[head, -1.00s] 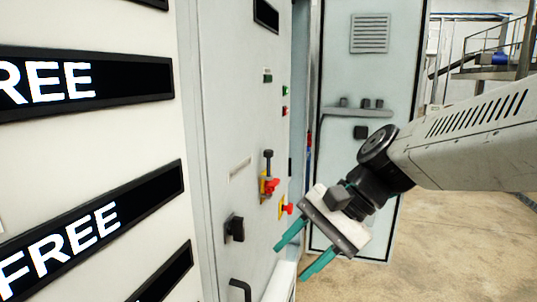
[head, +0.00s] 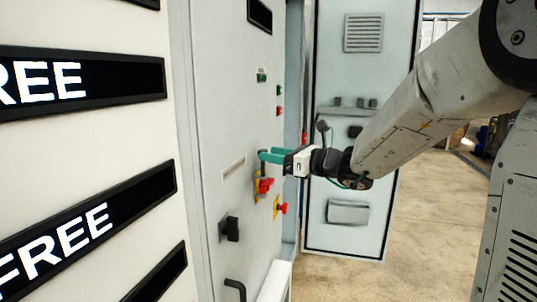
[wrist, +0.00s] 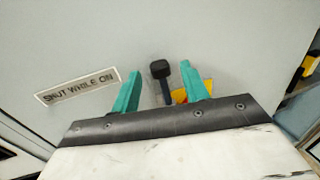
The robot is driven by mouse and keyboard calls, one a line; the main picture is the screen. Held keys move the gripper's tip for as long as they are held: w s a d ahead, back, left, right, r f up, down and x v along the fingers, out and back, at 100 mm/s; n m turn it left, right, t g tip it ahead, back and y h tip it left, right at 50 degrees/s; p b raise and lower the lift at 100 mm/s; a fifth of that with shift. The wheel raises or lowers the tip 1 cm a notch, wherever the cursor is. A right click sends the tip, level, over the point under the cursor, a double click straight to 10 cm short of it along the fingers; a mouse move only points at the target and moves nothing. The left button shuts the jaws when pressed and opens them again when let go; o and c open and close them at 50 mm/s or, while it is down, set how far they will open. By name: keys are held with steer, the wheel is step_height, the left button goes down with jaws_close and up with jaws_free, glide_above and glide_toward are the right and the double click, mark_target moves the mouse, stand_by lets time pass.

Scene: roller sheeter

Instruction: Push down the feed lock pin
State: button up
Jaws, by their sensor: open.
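The feed lock pin looks to be the black knobbed pin on the pale cabinet front. In the wrist view the pin (wrist: 161,72) stands between the two teal fingers, with gaps on both sides. In the head view a short dark piece of the pin (head: 262,168) shows below the fingers; its top is hidden behind them. My gripper (head: 265,155) is open and reaches in from the right, fingertips close to the panel at the pin's upper end. It also shows in the wrist view (wrist: 162,72).
A red handle (head: 265,186) on a yellow plate sits just under the fingers, with a red knob (head: 281,208) to its lower right. A black rotary switch (head: 230,229) is lower left. An open cabinet door (head: 345,245) stands behind my arm.

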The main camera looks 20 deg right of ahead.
mark_target(255, 171)
steer(key=shift+x, duration=1.1)
steer(key=shift+s, duration=0.1)
jaws_close()
steer(key=shift+f, duration=2.9)
jaws_free()
steer(key=shift+d, duration=0.1)
